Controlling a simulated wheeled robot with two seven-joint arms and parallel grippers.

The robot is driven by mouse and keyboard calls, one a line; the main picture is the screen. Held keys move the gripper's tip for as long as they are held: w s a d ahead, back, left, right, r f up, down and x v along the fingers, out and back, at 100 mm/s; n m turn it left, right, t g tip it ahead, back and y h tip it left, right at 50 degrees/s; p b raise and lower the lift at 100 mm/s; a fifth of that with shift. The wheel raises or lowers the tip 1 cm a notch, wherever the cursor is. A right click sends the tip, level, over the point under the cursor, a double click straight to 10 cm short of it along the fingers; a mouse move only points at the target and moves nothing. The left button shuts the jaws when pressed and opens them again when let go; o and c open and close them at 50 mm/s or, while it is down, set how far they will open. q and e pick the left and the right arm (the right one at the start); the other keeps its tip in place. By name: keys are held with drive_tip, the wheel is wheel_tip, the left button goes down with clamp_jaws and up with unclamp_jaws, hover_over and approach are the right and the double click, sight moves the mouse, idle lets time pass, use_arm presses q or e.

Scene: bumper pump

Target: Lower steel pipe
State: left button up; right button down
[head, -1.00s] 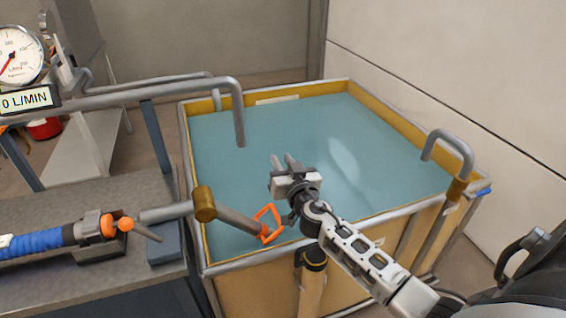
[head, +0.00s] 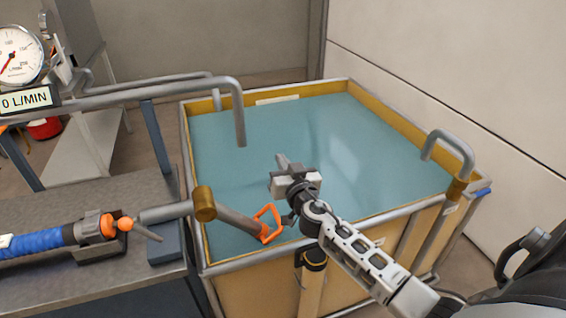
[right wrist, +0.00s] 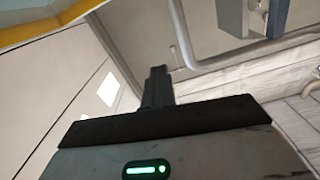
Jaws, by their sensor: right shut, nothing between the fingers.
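The steel pipe (head: 240,220) slopes down to the right from a brass joint (head: 204,203) at the tank's left rim. Its lower end carries an orange loop handle (head: 267,224) and lies over the water near the front left corner. My right gripper (head: 283,160) is shut and empty, above the water, up and right of the orange handle and apart from it. Its shut fingers also show in the right wrist view (right wrist: 157,80). The left gripper is not in view.
The yellow tank (head: 400,101) with a grey rim holds blue-green water. A bent grey pipe (head: 240,115) hangs over its left side, another hooked pipe (head: 447,138) stands at right. A bench (head: 100,200) at left bears a blue hose (head: 35,242). A gauge (head: 20,50) is upper left.

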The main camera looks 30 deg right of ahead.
idle(0.5)
drive_tip(key=c, duration=1.4)
unclamp_jaws()
drive_tip(key=shift+c, duration=0.2)
drive_tip(key=shift+s, duration=0.1)
drive_tip(key=b+v, duration=0.3)
drive_tip(key=v, duration=1.2)
drive_tip(key=shift+s+a, duration=0.2)
drive_tip(key=shift+s, duration=0.15)
drive_tip(key=shift+r, duration=0.1)
